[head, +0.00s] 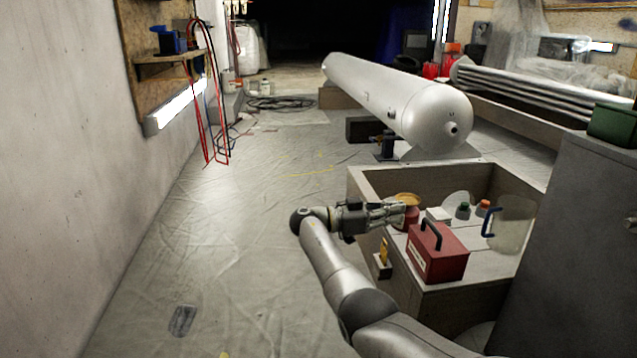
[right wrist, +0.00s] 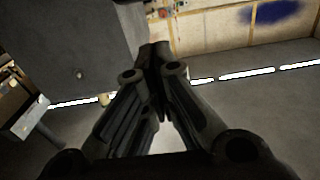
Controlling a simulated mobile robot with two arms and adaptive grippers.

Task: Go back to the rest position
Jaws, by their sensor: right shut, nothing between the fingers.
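My right gripper (head: 388,214) reaches in from the lower right in the head view, its fingers pointing right over the left edge of an open wooden crate (head: 357,185). In the right wrist view the fingers (right wrist: 158,62) are closed together with nothing between them. In the head view the fingertips overlap a red container with a yellow top (head: 407,197); I cannot tell whether they touch it. My left gripper is not in view.
A red toolbox (head: 438,252) stands at the crate's front, with a clear jug (head: 514,222) to its right. A grey cabinet (head: 580,240) is at the right. A large white tank (head: 400,98) lies behind. The sheeted floor (head: 230,250) on the left is mostly clear.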

